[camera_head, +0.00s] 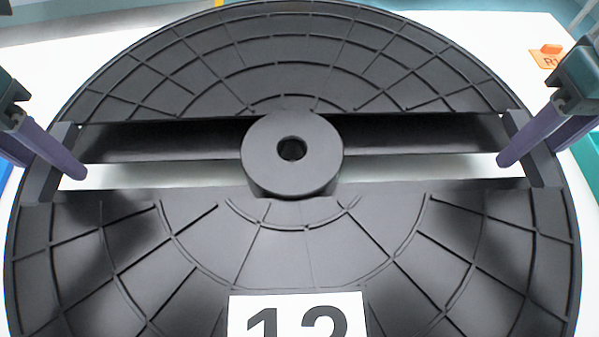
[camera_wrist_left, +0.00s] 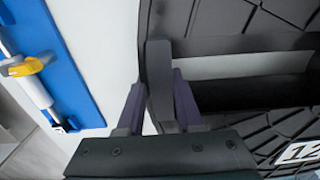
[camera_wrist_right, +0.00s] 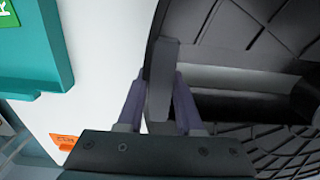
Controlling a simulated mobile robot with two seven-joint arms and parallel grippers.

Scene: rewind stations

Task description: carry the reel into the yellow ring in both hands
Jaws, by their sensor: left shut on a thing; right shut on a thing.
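The reel (camera_head: 300,250) is a large black disc with ribbed halves, a round centre hub (camera_head: 270,165) and a white label reading 12 at its near side. It fills most of the head view. My left gripper (camera_head: 65,160) is shut on the bar at the reel's left edge; in the left wrist view its purple fingers (camera_wrist_left: 158,105) stand on both sides of that bar. My right gripper (camera_head: 520,150) is shut on the matching bar at the right edge, and its fingers (camera_wrist_right: 158,105) straddle it in the right wrist view. I see no yellow ring clearly; the reel hides much of the surface below.
A white surface (camera_head: 40,60) shows around the reel. An orange tag (camera_head: 545,60) lies at the far right. A blue panel with a yellow-handled part (camera_wrist_left: 30,65) is beyond the left edge. A teal tray (camera_wrist_right: 35,60) is beyond the right edge.

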